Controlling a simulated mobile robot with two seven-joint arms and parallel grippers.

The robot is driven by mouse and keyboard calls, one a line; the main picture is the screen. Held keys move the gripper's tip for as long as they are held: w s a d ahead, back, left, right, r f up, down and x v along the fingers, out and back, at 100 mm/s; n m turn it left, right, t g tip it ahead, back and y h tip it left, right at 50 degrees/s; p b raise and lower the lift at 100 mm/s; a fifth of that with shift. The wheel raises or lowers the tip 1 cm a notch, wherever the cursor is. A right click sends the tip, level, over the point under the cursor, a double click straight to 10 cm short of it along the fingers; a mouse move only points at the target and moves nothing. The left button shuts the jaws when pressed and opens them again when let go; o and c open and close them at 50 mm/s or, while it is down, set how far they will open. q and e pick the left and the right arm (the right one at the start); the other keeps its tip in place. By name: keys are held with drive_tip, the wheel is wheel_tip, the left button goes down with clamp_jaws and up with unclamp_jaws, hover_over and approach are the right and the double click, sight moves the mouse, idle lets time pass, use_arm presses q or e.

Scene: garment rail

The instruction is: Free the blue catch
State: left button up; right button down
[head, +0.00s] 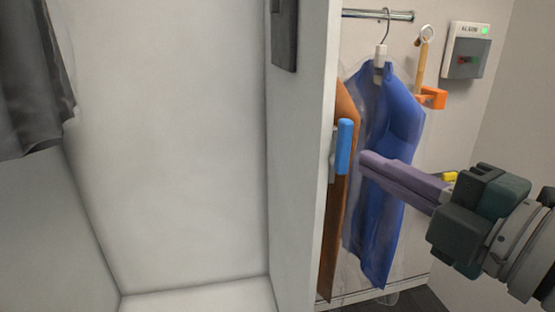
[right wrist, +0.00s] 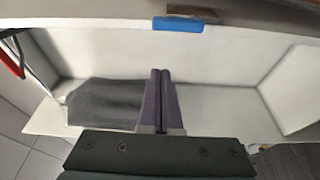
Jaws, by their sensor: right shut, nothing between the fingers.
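The blue catch (head: 344,147) is an upright blue lever on a small metal mount at the edge of a white panel (head: 304,160). In the right wrist view the blue catch (right wrist: 178,24) lies across the top, ahead of the fingertips. My right gripper (head: 365,164) reaches in from the right with its purple fingers shut and empty. Its tips are just right of and slightly below the catch in the head view, with a small gap. The right wrist view also shows the shut fingers (right wrist: 161,74). My left gripper is not in view.
A blue garment (head: 376,210) in a clear cover and a brown garment (head: 336,230) hang from a rail (head: 380,15) behind the gripper. An orange clip (head: 431,97) and a wall box with a green light (head: 467,50) are at upper right. Dark cloth (head: 30,80) hangs at left.

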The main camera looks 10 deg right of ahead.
sight(342, 143)
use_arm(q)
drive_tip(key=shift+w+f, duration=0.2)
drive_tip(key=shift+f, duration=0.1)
use_arm(e)
drive_tip(key=shift+w+a+f+n+y, duration=0.2)
drive_tip(key=shift+a+f+n+y, duration=0.15)
drive_tip(key=shift+n, duration=0.15)
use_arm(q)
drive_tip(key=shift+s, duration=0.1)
use_arm(e)
drive_tip(key=shift+s, duration=0.1)
drive_tip(key=p+x, duration=0.1)
drive_tip(key=x, duration=0.9)
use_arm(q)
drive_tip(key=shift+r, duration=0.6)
use_arm(e)
drive_tip(key=shift+d+f, duration=0.15)
drive_tip(key=shift+d, duration=1.9)
